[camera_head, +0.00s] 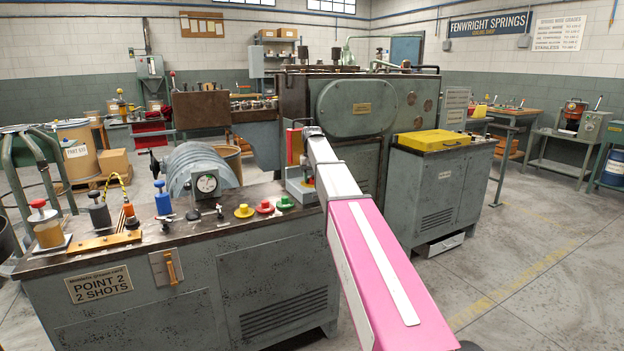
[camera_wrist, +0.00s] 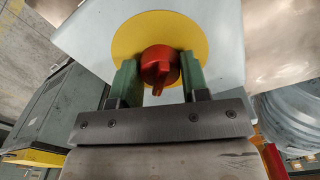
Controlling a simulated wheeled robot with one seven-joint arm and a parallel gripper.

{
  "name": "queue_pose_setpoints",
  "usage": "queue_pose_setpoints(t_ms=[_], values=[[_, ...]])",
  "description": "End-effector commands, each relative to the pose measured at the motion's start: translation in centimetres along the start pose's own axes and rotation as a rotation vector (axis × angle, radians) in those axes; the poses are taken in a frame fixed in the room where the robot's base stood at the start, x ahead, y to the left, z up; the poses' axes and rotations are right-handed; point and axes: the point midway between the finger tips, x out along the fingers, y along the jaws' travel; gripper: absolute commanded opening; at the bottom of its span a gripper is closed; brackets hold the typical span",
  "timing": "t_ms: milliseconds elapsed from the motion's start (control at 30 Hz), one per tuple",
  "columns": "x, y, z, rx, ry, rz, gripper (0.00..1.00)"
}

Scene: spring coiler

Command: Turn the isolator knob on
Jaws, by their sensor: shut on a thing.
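The isolator knob (camera_wrist: 160,68) is red and sits on a round yellow plate (camera_wrist: 126,42) on a pale grey box (camera_wrist: 215,30), all seen in the wrist view. My gripper (camera_wrist: 160,80) has its two green fingers on either side of the knob and is shut on it. The knob's pointer ridge faces toward the gripper's palm, down in the picture. In the head view, my arm reaches away to the machine bench, and the box (camera_head: 300,188) shows only partly beside it. The knob and fingertips are hidden there.
The tall coiler machine (camera_head: 362,105) stands behind my arm. A grey cabinet with a yellow top (camera_head: 433,141) stands to the right. Open floor lies at far right.

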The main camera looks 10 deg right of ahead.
Motion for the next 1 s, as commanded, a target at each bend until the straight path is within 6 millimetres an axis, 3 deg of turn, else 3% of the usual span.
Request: queue_pose_setpoints(t_ms=[700, 733, 800, 1000], values=[[-0.08, 0.0, -0.06, 0.071, 0.002, 0.0, 0.18], [-0.08, 0.0, -0.06, 0.071, 0.002, 0.0, 0.52], [-0.07, 0.0, -0.05, 0.07, 0.001, 0.0, 0.67], [-0.04, 0.0, -0.03, 0.069, 0.001, 0.0, 0.67]])
